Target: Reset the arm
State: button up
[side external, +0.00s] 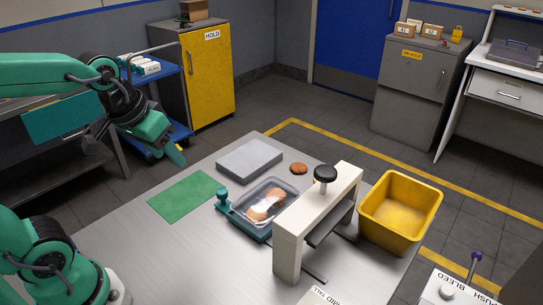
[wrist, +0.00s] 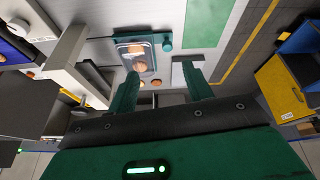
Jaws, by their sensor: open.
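My arm is raised at the left of the side external view, with my gripper (side external: 176,152) held above and beyond the far left edge of the steel table, clear of everything on it. In the wrist view my gripper (wrist: 161,86) shows two dark green fingers spread apart with nothing held between them. A clear tray (side external: 287,188) with brown biscuits (side external: 262,209) sits in a teal holder (side external: 233,213) on the table; the tray also shows in the wrist view (wrist: 151,49). One loose biscuit (side external: 299,168) lies on the table behind the tray.
A cream press frame (side external: 287,249) with a black knob stands right of the tray. A yellow bin (side external: 400,200) is beyond it. A grey slab (side external: 249,159) and a green mat (side external: 184,195) lie on the table. A yellow cabinet (side external: 210,75) and blue cart (side external: 168,90) stand behind my arm.

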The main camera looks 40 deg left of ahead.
jog(key=shift+s+d+r+m+t, duration=0.1)
jog(key=shift+s+m+t, duration=0.3)
jog(key=shift+s, duration=0.55)
jog(key=shift+s+d+r+m+t, duration=0.1)
jog(key=shift+s+m+t, duration=0.1)
jog(key=shift+s+m, duration=0.55)
jog(key=shift+s+n, duration=0.2)
jog(key=shift+n, duration=0.05)
